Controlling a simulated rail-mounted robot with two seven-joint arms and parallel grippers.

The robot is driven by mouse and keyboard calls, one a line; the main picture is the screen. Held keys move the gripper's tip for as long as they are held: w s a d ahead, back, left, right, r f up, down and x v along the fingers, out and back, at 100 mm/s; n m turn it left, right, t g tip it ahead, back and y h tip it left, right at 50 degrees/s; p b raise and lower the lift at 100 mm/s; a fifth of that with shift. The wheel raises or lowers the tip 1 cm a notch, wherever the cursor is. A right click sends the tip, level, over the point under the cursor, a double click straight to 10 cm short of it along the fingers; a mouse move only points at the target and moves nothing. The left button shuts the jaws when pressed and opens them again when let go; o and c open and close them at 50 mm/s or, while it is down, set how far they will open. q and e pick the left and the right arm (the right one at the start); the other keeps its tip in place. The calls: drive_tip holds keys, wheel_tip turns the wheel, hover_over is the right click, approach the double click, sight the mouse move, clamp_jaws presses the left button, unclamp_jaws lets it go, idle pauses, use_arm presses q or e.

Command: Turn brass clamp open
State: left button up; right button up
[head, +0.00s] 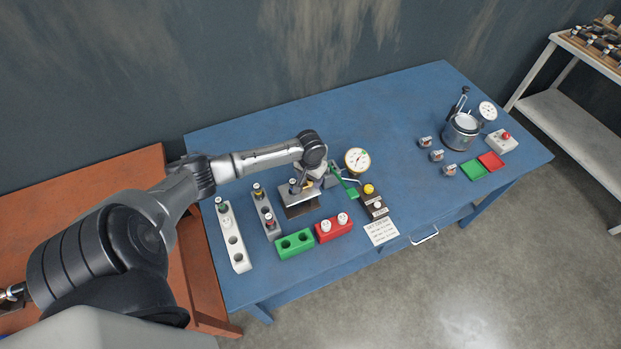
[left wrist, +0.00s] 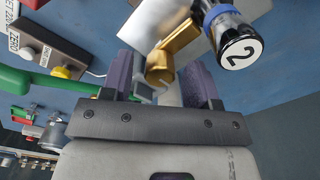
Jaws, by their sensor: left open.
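The brass clamp (left wrist: 176,40) shows in the left wrist view as a gold lever and block beside a dark cylinder with a white cap marked 2 (left wrist: 240,50). My left gripper (left wrist: 158,78) is open. Its two purple-grey fingers stand on either side of the lower brass part, and I cannot tell whether they touch it. In the head view my left gripper (head: 316,173) is over the grey metal stand (head: 299,205) with the upright cylinder, and the arm largely hides the clamp. My right gripper is not in view.
A dial gauge (head: 357,160), a green lever (head: 345,182) and a dark box with a yellow button (head: 369,189) stand close on the right. Green (head: 294,244) and red (head: 334,228) blocks and a white rack (head: 233,240) are in front and left.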

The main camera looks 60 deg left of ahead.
use_arm(q)
drive_tip(key=shift+f, duration=0.2)
drive_tip(key=shift+c, duration=0.5)
drive_tip(key=c, duration=0.8)
drive_tip(key=shift+r, duration=0.1)
